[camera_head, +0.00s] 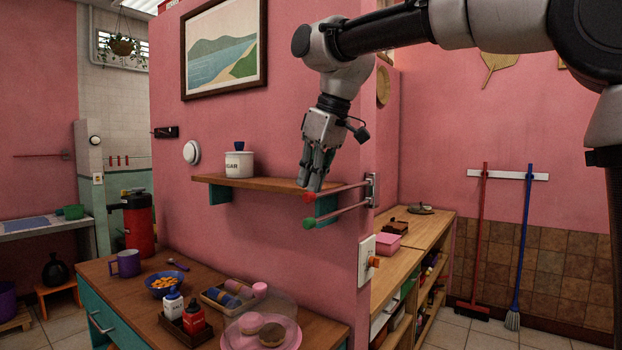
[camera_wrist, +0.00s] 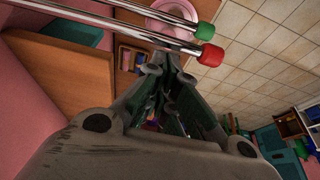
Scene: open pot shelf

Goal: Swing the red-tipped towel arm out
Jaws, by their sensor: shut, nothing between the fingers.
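The red-tipped towel arm (camera_head: 342,188) is a metal rod on a wall bracket (camera_head: 372,190); its red tip points left, in front of the shelf. A green-tipped arm (camera_head: 340,211) lies just below it, nearly parallel. My gripper (camera_head: 311,187) points down with its fingers shut and empty, at the red tip in the head view. In the wrist view the fingertips (camera_wrist: 170,66) are close beside the red-tipped rod, left of its red tip (camera_wrist: 211,56); the green tip (camera_wrist: 206,31) is beyond. I cannot tell whether the fingers touch the rod.
A wooden wall shelf (camera_head: 262,184) with a white sugar pot (camera_head: 239,165) is just behind and left of the gripper. Below, a counter (camera_head: 130,290) holds a purple mug, a bowl, bottles and a domed plate. A switch plate (camera_head: 366,258) is under the bracket.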

